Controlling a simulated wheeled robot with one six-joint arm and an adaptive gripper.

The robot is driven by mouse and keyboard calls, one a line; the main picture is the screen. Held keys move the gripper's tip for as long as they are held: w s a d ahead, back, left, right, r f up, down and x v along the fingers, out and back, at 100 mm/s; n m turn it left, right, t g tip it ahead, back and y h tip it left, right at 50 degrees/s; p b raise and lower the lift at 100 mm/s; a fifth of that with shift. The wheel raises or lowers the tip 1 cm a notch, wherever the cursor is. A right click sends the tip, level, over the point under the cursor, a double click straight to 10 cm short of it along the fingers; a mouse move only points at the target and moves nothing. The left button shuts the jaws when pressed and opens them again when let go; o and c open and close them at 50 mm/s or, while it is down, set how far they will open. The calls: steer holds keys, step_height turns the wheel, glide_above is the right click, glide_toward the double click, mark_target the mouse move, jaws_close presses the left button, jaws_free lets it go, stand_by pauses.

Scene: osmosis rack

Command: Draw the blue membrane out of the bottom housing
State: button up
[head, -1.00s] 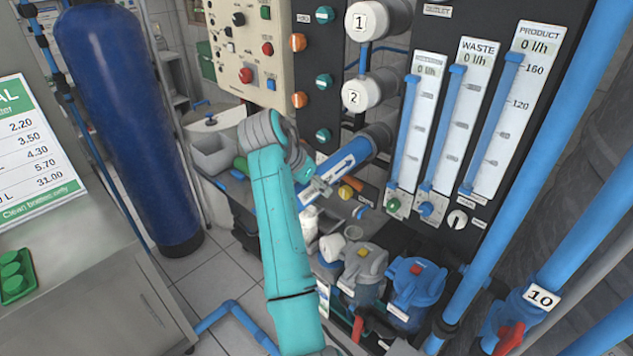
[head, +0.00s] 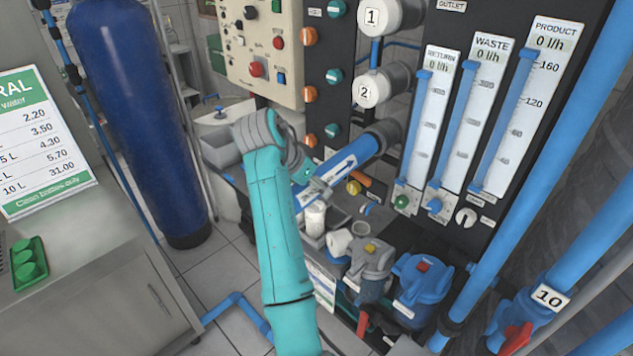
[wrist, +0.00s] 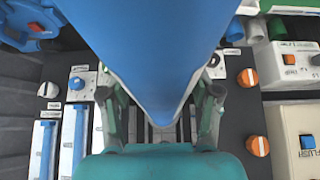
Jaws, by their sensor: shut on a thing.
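The blue membrane (head: 352,162), a tube with a white arrow label, slants down and left from the bottom housing (head: 391,133), below the housing marked 2. Its upper end is at the housing's dark collar; I cannot see how much is still inside. My gripper (head: 314,192) is shut around the membrane's lower left part, partly hidden by my arm. In the wrist view the membrane (wrist: 150,45) fills the middle as a large blue cylinder, with my gripper's fingers (wrist: 160,110) on both sides of it.
Blue-lidded pump filter (head: 422,275), grey filter (head: 370,262) and white cups (head: 337,242) stand below the membrane. The flow meter panel (head: 475,120) is at right, the control box (head: 255,50) above left. A tall blue tank (head: 135,110) stands at left; tiled floor is open beside it.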

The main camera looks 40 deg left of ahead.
steer(key=shift+s+a, duration=0.15)
steer(key=shift+s, duration=1.2)
